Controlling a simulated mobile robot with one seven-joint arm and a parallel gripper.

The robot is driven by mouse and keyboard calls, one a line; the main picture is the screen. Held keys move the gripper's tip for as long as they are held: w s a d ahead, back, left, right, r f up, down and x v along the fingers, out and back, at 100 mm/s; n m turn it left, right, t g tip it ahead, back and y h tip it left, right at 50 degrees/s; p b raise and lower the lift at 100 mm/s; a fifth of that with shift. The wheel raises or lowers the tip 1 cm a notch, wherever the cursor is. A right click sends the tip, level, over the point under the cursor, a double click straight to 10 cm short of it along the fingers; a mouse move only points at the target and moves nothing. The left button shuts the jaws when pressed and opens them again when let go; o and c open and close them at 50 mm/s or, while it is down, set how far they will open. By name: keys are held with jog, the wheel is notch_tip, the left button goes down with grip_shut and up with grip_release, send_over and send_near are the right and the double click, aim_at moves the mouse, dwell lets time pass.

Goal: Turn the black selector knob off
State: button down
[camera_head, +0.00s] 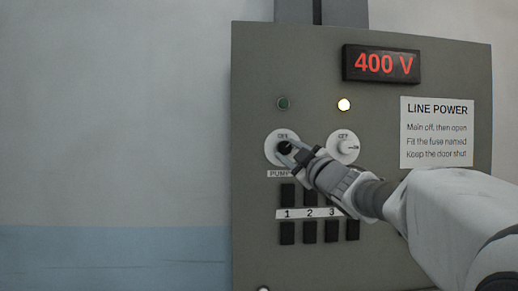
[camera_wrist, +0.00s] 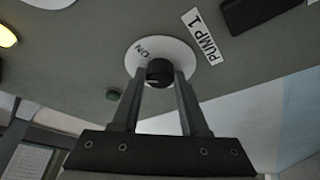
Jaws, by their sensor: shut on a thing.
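The black selector knob (camera_head: 284,148) sits on a round white dial plate (camera_head: 270,155) at the left of the grey panel. In the wrist view the knob (camera_wrist: 159,71) is between the two fingers of my gripper (camera_wrist: 160,82), which is shut on it. The wrist view shows "ON" on the plate and a "PUMP 1" label (camera_wrist: 203,36) beside it. In the head view my gripper (camera_head: 288,150) covers part of the knob, so its pointer direction cannot be told. The green lamp (camera_head: 283,103) above it looks dark.
A second dial with a white knob (camera_head: 345,148) is to the right, under a lit lamp (camera_head: 344,104). A red "400 V" display (camera_head: 381,64) and a "LINE POWER" notice (camera_head: 437,132) are on the panel (camera_head: 255,80). Black fuse blocks (camera_head: 287,233) sit below.

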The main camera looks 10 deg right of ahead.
jog(key=n+g+p, duration=0.1)
jog(key=n, duration=0.1)
jog(key=r+n+p, duration=0.1)
jog(key=n+p, duration=0.1)
jog(key=n, duration=0.1)
jog(key=shift+d+g+y, duration=0.15)
jog(key=shift+g+y, duration=0.25)
jog(key=shift+n+g+p, duration=0.8)
jog(key=shift+n+p, duration=0.95)
jog(key=shift+n, duration=0.45)
jog(key=shift+f, duration=0.1)
jog(key=shift+c, duration=2.1)
grip_release()
jog(key=b+v, duration=0.2)
jog(key=v, duration=1.5)
jog(key=shift+s, duration=0.2)
